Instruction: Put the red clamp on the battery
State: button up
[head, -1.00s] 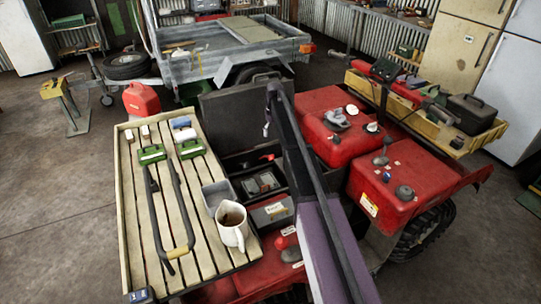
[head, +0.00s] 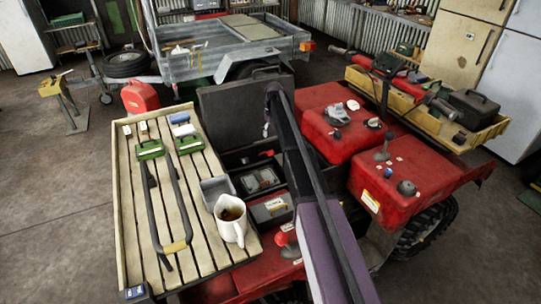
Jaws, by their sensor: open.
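A small red piece (head: 267,153), perhaps the red clamp, shows at the back of the dark open bay in the middle of the red quad. My arm reaches over the bay from the bottom. My gripper (head: 266,130) hangs at its far end, small in the view, in front of the raised black lid and above the red piece. It is open, and nothing shows in it. My arm hides part of the bay's right side.
A slatted wooden rack (head: 205,215) at left carries a white jug (head: 231,222), a grey tub (head: 214,190), green boxes and a bent black bar. A raised black lid (head: 232,115) stands behind the bay. A yellow rack (head: 480,128) with tools is at right.

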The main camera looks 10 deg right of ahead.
jog(key=shift+s+a+f+b, duration=0.1)
jog(key=shift+a+f+b, duration=0.05)
jog(key=shift+f+b, duration=2.55)
jog(key=shift+s+a+f+b, duration=0.1)
jog(key=shift+a+f+b, duration=0.05)
jog(key=shift+f+b, duration=2.45)
jog(key=shift+f, duration=0.15)
jog(key=shift+c, duration=0.2)
grip_shut()
